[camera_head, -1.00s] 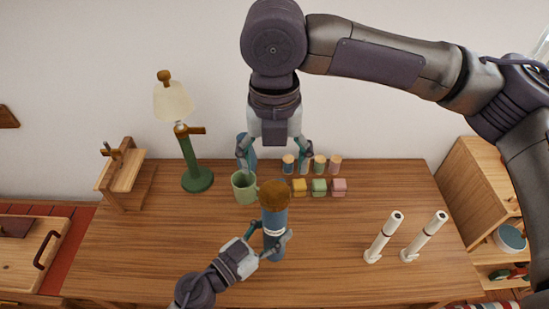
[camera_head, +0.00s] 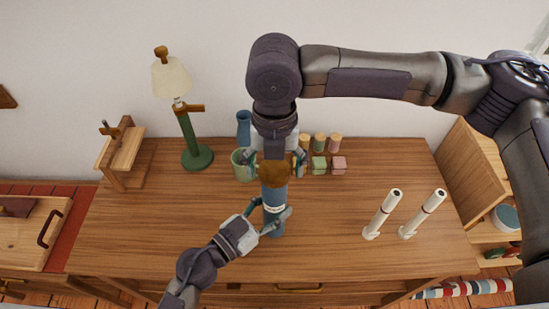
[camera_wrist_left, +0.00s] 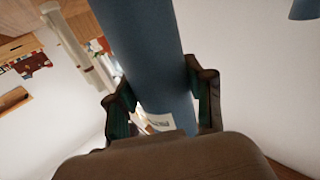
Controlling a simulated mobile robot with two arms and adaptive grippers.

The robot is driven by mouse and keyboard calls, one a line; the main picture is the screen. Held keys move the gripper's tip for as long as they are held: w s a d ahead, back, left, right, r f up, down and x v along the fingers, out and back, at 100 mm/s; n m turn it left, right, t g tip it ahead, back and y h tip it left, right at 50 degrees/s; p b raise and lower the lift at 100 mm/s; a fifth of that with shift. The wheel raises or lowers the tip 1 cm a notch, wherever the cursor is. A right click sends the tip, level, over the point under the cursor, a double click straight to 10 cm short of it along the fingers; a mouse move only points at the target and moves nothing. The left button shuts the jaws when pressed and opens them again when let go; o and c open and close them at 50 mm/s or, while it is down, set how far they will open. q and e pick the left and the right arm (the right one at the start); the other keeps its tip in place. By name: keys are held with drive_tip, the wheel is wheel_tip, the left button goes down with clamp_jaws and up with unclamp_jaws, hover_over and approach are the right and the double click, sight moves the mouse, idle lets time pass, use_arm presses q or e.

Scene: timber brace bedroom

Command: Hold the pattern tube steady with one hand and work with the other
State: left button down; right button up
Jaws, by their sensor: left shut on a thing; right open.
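The pattern tube is a blue cylinder (camera_head: 275,194) with a white label band and a brown cap (camera_head: 273,172), upright near the middle of the desk. My left gripper (camera_head: 270,212) is shut on its lower body. In the left wrist view the blue tube (camera_wrist_left: 150,50) runs between the left fingers (camera_wrist_left: 165,105), part of a white label showing. My right gripper (camera_head: 273,163) points down from above, open, its fingers on either side of the cap. I cannot tell whether they touch it.
A green mug (camera_head: 240,166) stands close left of the cap, with a blue vase (camera_head: 244,128) behind. Small jars (camera_head: 319,142) and colored blocks (camera_head: 339,163) sit behind right. A green lamp (camera_head: 190,140) stands at left.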

drive_tip(key=c, duration=1.2)
drive_tip(key=m, duration=1.8)
drive_tip(key=shift+f, duration=0.1)
drive_tip(key=m, duration=0.6)
drive_tip(key=o, duration=1.4)
drive_tip(key=shift+c, duration=0.2)
